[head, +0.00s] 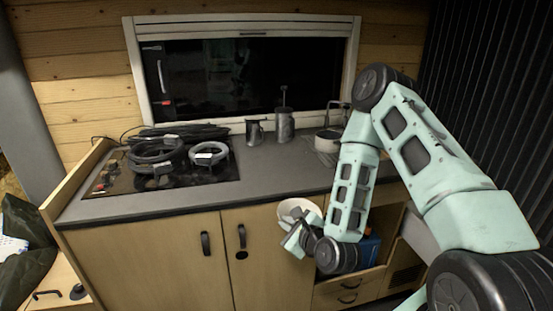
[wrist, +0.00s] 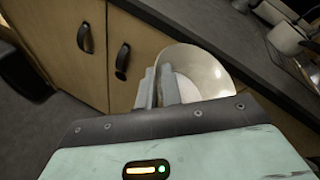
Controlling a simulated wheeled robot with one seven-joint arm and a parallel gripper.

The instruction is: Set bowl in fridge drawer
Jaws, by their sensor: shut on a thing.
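A white bowl (head: 299,207) is held in front of the cabinet doors, just below the counter's front edge. It also shows large in the wrist view (wrist: 205,68), tilted, with its inside facing me. My gripper (head: 291,238) is shut on the bowl's rim; its fingers show at the bowl's left side in the wrist view (wrist: 157,92). An open compartment with a drawer front (head: 345,290) is low to the right of the bowl, partly hidden by my arm. A blue thing (head: 371,248) shows inside it. I cannot tell for sure whether this is the fridge drawer.
Closed cabinet doors (head: 165,260) with black handles lie to the left. Dark floor shows in the wrist view.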

